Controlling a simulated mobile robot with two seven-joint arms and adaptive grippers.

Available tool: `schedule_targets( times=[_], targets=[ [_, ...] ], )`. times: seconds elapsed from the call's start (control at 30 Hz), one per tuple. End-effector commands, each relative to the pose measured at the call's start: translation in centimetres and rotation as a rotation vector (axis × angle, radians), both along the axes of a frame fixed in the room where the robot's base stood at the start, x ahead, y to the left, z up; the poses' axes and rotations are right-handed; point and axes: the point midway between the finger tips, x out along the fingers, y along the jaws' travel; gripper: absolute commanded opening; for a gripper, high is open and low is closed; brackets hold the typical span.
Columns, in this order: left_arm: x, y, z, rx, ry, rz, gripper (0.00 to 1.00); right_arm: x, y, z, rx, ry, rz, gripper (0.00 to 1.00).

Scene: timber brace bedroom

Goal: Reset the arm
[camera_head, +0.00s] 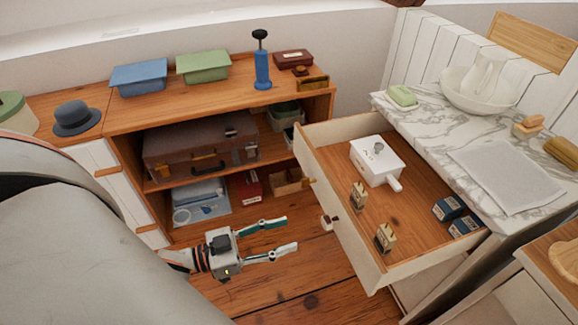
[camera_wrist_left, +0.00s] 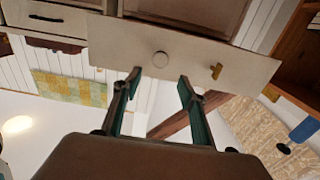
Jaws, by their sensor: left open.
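My left gripper (camera_head: 268,239) is open and empty, held above the wooden floor in front of the shelf unit. Its fingers point right toward the pulled-out drawer (camera_head: 345,225), with a gap between them and the drawer front. In the left wrist view the two fingers (camera_wrist_left: 158,82) are spread apart with nothing between them, and the drawer front (camera_wrist_left: 120,48) with a round knob (camera_wrist_left: 160,59) lies beyond. My right gripper does not show in either view.
The open drawer juts out below the marble top (camera_head: 440,130) and holds a white box (camera_head: 376,162) and several small items. The wooden shelf unit (camera_head: 215,105) stands behind my gripper, with a brown suitcase (camera_head: 190,150) inside. Clear floor (camera_head: 290,285) lies below the gripper.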

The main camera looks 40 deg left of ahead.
Motion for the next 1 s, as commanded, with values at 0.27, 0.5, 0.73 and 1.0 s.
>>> schedule_targets(
  times=[0.27, 0.5, 0.73, 1.0],
  targets=[
    [0.1, -0.1, 0.0, 0.003, 0.001, 0.010, 0.42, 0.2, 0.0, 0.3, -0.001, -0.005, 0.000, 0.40],
    [-0.2, -0.8, -1.3, 0.120, 0.100, 0.201, 0.42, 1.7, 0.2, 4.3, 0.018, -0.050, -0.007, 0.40],
    [-4.0, -3.4, -5.6, 0.286, 0.351, 0.332, 0.42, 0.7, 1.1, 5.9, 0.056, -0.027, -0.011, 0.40],
    [-7.4, -5.6, -8.2, 0.375, 0.505, 0.332, 0.42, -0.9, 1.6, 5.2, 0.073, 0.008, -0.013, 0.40]
  ],
)
